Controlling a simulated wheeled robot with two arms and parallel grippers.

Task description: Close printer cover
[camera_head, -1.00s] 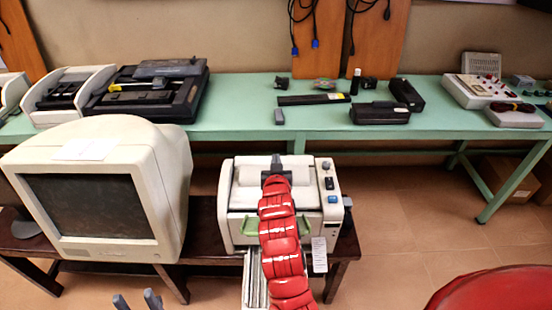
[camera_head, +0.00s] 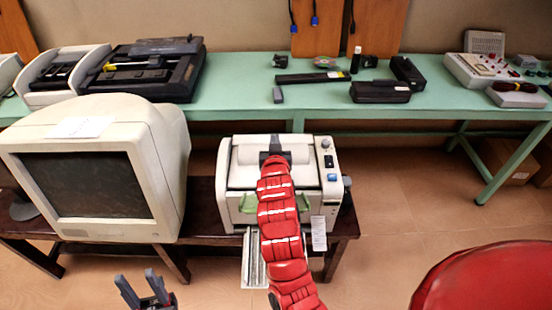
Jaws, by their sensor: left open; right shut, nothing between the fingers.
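The white printer (camera_head: 236,206) stands on a dark wooden bench beside the CRT monitor. Its cover (camera_head: 243,175) looks down, lying about level on the top, though my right arm hides its middle and I cannot tell if it is fully closed. My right gripper (camera_head: 273,152) is at the back upper part of the printer, over or touching the cover; its fingertips are hard to see. The red-sleeved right arm crosses the printer's front. My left gripper (camera_head: 141,284) is open and empty at the bottom left, in front of the bench and well away from the printer.
A large CRT monitor (camera_head: 82,184) stands left of the printer on the dark bench (camera_head: 203,222). Behind is a green table (camera_head: 231,96) with several old devices. A red rounded object (camera_head: 485,285) is at the bottom right.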

